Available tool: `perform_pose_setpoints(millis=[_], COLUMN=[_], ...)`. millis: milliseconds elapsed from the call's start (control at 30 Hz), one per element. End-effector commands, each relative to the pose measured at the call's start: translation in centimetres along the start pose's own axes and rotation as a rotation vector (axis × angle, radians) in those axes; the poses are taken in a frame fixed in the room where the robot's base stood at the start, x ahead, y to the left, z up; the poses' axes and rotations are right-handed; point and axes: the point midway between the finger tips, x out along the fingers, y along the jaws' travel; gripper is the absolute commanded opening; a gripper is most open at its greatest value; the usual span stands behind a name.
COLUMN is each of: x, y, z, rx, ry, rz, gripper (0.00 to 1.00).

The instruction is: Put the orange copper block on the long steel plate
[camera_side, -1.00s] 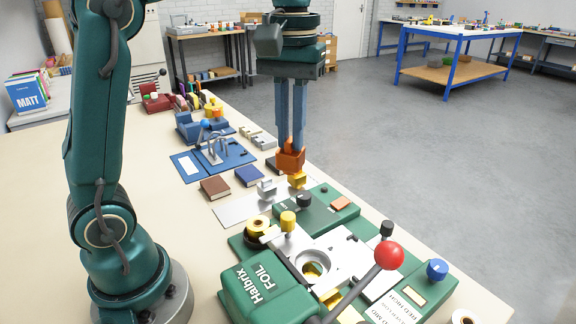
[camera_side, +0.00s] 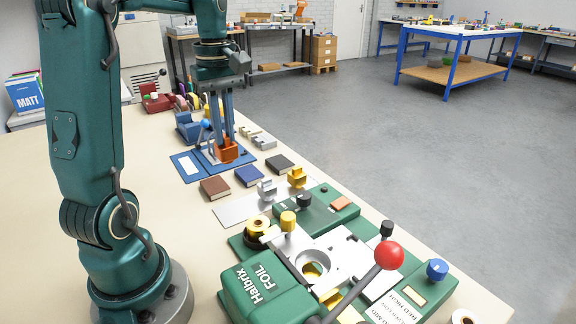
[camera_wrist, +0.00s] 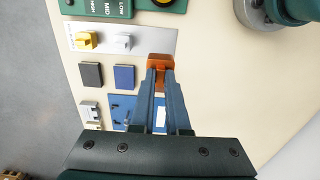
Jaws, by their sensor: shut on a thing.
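My gripper (camera_side: 226,145) is shut on the orange copper block (camera_side: 227,152) and holds it in the air, left of the machine. The block also shows between the fingertips in the wrist view (camera_wrist: 159,60). The long steel plate (camera_side: 232,209) lies flat on the table, with a silver block (camera_side: 267,190) and a gold block (camera_side: 297,177) standing on it. In the wrist view the plate (camera_wrist: 150,40) runs just beyond the held block, which overlaps its near edge in the picture.
A brown block (camera_side: 214,188), a blue block (camera_side: 249,176) and a black block (camera_side: 280,163) lie in a row beside the plate. A blue board (camera_side: 187,167) with a metal fixture is behind them. A green foil machine (camera_side: 265,285) with a red-knobbed lever stands in front.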

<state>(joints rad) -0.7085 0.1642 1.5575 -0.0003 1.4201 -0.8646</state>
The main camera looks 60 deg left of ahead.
Motion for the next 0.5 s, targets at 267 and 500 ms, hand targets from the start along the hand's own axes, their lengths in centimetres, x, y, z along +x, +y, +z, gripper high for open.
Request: perform_pose_setpoints(millis=[267,500], x=[4.4,7.9], y=[0.0,-0.1], z=[0.1,0.1], rx=[0.002,0.003], ry=[-0.002,-0.003], rz=[-0.002,-0.003], gripper=[0.00,0.00])
